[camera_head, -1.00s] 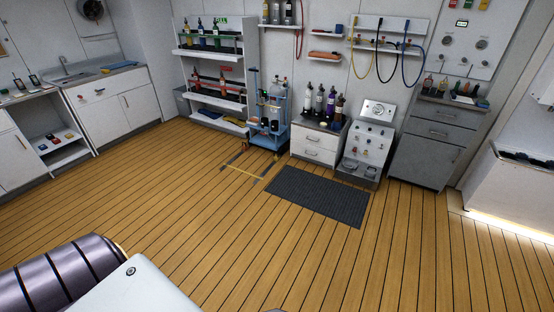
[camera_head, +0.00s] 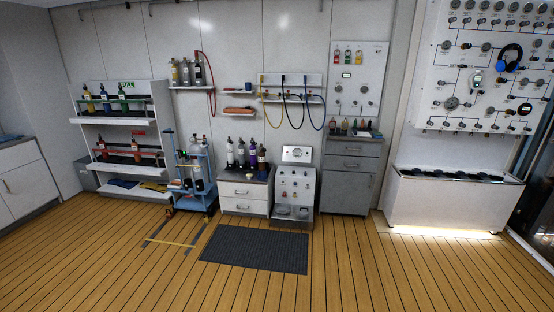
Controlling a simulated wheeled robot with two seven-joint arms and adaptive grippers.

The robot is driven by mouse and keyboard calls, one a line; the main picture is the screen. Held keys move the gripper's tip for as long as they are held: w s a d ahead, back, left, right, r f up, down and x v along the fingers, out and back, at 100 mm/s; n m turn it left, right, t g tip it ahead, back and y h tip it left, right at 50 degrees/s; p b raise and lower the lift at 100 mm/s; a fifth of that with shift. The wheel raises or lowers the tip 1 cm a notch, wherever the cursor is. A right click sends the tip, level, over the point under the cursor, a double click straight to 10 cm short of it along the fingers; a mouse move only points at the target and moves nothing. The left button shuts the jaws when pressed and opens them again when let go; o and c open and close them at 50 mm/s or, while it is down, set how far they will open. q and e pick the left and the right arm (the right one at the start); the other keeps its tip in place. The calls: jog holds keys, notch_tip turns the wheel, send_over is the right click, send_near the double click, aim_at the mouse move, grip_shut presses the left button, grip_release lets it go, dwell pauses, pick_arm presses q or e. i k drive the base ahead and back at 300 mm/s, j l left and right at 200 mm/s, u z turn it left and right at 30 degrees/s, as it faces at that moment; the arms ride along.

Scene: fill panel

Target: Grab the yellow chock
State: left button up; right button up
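I cannot make out the yellow chock for certain. A small orange-brown thing (camera_head: 168,211) is on the floor at the left foot of the blue cart (camera_head: 192,204); it is too small to tell what it is. A small yellowish thing (camera_head: 243,173) lies on top of the white drawer cabinet (camera_head: 245,196), in front of several dark bottles. Neither of my grippers is in view.
The plank floor (camera_head: 110,270) is open in front. A dark mat (camera_head: 255,253) lies before the cabinets. A floor marking with a yellow strip (camera_head: 172,242) is left of it. A bottle rack (camera_head: 122,129), a grey drawer cabinet (camera_head: 349,178) and a white bench (camera_head: 450,205) line the wall.

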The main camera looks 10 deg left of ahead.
aim_at(207, 219)
jog(key=i+j+u, duration=0.4)
jog(key=i+u, duration=0.6)
jog(key=i, duration=0.75)
jog(key=i+j, duration=0.1)
jog(key=i, duration=0.8)
jog(key=i+z, duration=0.15)
jog(key=i, duration=0.8)
jog(key=i+j+z, duration=0.1)
jog(key=i+z, duration=0.15)
jog(key=i, duration=0.15)
jog(key=i+j+z, duration=0.2)
jog(key=i, duration=0.2)
jog(key=i+j+z, duration=0.25)
jog(key=i+j, duration=0.05)
jog(key=i, duration=0.05)
